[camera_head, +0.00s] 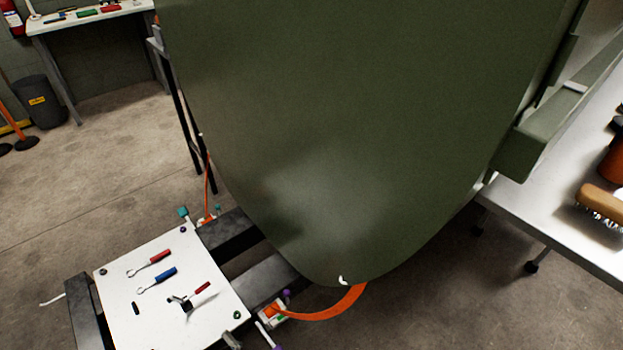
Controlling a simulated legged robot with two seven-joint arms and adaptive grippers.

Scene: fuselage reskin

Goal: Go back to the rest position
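A large dark green fuselage panel (360,130) fills the middle of the head view, its rounded lower end near the bottom centre. Neither of my grippers nor my arms shows in the view. I cannot tell whether either one holds anything.
A white board (170,322) with red and blue handled tools lies at the lower left on a dark frame (270,275). An orange strap (325,315) curves below the panel. A white table (545,205) with a brush (600,200) stands at right. Floor (100,190) at left is clear.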

